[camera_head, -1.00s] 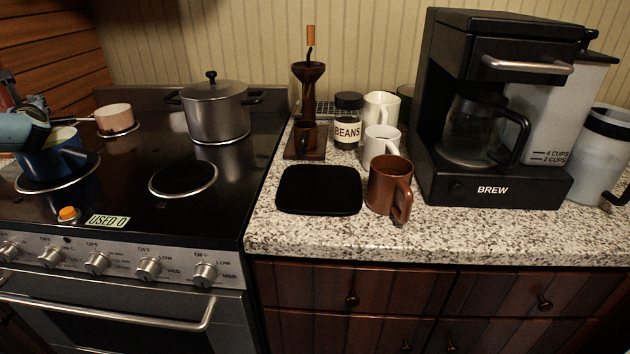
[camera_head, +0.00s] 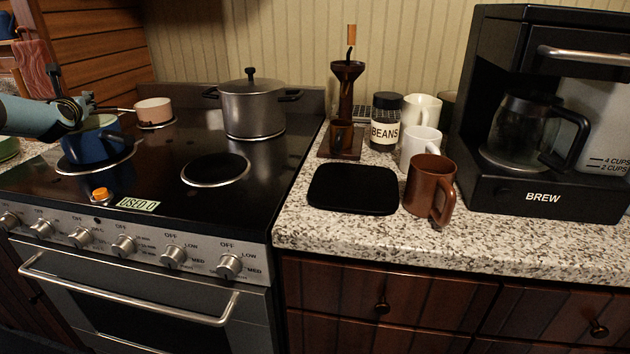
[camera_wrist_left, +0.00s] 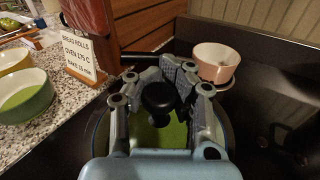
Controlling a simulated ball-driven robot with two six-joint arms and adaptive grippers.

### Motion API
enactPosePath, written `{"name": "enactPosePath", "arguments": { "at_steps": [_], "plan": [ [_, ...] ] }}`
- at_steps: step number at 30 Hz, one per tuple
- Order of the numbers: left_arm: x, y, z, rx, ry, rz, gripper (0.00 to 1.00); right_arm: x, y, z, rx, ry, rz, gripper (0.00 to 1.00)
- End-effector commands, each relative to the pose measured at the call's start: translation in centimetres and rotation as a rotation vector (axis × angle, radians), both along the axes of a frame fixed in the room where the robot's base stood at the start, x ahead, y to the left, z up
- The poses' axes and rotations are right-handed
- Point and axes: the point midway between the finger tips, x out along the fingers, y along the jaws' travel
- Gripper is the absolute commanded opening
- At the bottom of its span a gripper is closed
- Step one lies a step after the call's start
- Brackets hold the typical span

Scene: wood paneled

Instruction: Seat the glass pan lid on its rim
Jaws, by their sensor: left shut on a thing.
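A blue pan (camera_head: 88,150) stands on the front left burner of the stove. The glass lid (camera_wrist_left: 152,136) is over it, and green shows through the glass in the left wrist view. My left gripper (camera_head: 74,112) is above the pan in the head view. It is shut on the lid's black knob (camera_wrist_left: 158,97), with a finger on each side. In the head view the arm and fingers hide most of the lid. I cannot tell whether the lid touches the pan's rim all round. My right gripper is out of view.
A pink saucepan (camera_head: 153,111) stands behind the blue pan. A steel pot (camera_head: 252,108) is on the back right burner; the front right burner (camera_head: 216,169) is bare. A recipe card (camera_wrist_left: 78,56) and green bowl (camera_wrist_left: 25,96) are on the left counter.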

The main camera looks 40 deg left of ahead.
Motion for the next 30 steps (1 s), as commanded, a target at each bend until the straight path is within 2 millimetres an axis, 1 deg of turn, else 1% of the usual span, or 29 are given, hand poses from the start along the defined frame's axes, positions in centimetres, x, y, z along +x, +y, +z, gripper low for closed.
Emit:
{"name": "enactPosePath", "arguments": {
  "at_steps": [11, 25, 26, 27, 30],
  "plan": [
    [0.02, 0.01, 0.03, 0.001, 0.0, -0.001, 0.0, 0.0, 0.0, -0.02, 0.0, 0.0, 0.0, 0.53],
    [0.0, 0.02, -0.87, 0.0, 0.0, 0.0, 0.0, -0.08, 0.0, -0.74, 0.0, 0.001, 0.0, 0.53],
    [0.0, 0.02, -0.83, 0.0, 0.0, 0.0, 0.08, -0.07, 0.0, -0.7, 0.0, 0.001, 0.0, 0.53],
    [0.01, 0.02, -0.78, 0.0, 0.0, 0.0, 0.13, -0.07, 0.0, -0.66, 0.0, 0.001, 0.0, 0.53],
    [0.0, 0.01, -0.77, 0.0, 0.0, 0.0, 0.26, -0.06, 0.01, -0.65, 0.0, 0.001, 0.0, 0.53]
  ]
}}
